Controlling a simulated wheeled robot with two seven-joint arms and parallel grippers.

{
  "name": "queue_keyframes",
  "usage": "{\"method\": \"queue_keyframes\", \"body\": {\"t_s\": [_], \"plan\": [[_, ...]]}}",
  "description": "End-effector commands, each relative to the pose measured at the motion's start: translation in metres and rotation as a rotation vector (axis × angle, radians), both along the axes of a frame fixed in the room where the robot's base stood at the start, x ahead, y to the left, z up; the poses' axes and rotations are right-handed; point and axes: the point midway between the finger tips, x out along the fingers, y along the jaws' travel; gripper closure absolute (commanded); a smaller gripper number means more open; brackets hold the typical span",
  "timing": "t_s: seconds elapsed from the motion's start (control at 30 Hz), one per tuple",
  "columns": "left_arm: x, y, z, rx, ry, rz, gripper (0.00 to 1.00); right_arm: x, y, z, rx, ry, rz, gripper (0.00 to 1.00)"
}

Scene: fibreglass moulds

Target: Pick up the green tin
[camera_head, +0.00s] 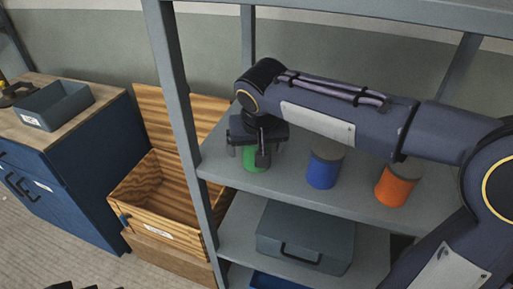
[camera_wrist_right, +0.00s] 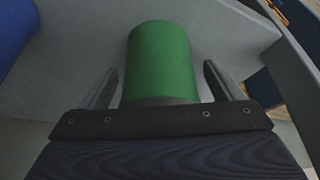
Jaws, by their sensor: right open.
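The green tin (camera_head: 255,163) stands upright on the upper grey shelf, partly hidden behind my right gripper (camera_head: 249,157). In the right wrist view the green tin (camera_wrist_right: 161,62) is in the middle, between the two fingers of my right gripper (camera_wrist_right: 162,82). The fingers are open, with a visible gap on each side of the tin. Dark tips at the bottom left edge of the head view seem to be my left gripper (camera_head: 85,286); its fingers cannot be made out.
A blue tin (camera_head: 322,170) and an orange tin (camera_head: 396,186) stand to the right on the same shelf (camera_head: 290,185). A shelf post (camera_head: 180,100) rises at left. A grey case (camera_head: 305,240) lies below. A wooden crate (camera_head: 165,215) and a blue cabinet (camera_head: 95,170) stand further left.

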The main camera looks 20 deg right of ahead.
Motion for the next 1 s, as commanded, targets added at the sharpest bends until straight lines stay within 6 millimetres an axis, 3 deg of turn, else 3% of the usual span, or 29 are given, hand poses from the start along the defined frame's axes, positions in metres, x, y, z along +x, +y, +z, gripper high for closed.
{"method": "queue_keyframes", "body": {"t_s": [0.3, 0.7, 1.0], "plan": [[0.0000, 0.0000, 0.0000, 0.000, 0.000, 0.000, 0.64, 0.0023, -0.0004, -0.0059, 0.001, 0.000, 0.000, 0.15], [0.0001, 0.0000, 0.0000, 0.000, 0.000, 0.000, 0.64, 0.0021, -0.0003, -0.0055, 0.001, 0.000, 0.000, 0.67], [0.0001, 0.0000, 0.0000, 0.000, 0.000, 0.000, 0.64, 0.0024, -0.0002, -0.0032, 0.002, -0.002, 0.000, 0.68]]}}
